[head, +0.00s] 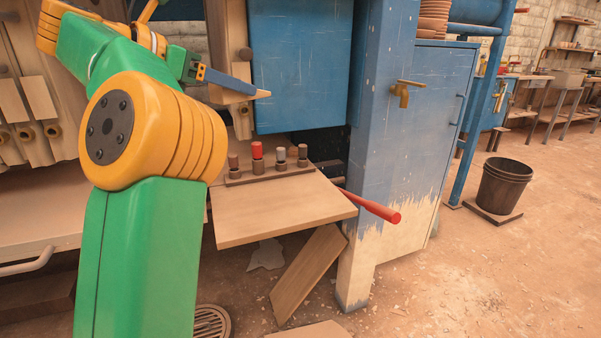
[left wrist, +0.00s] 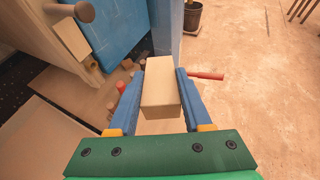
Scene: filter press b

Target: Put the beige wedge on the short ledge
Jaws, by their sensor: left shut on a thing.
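My left gripper (head: 232,82) is shut on the beige wedge. The wedge (left wrist: 160,85) shows between the two blue fingers in the left wrist view, its far end sticking out a little past the fingertips. In the head view the near finger hides most of it and only a pale tip (head: 264,94) shows. A wooden ledge (head: 280,210), seemingly the short ledge, juts from the blue machine with a row of knobs at its back. The gripper is above and behind its front part, apart from it. My right gripper is not in view.
A red-ended handle (head: 380,207) sticks out right of the ledge, near the blue post. A red knob (head: 257,150) stands at the back of the ledge. A blue panel (head: 305,65) is behind the gripper. A plank (head: 308,272) leans below. The ledge's front is bare.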

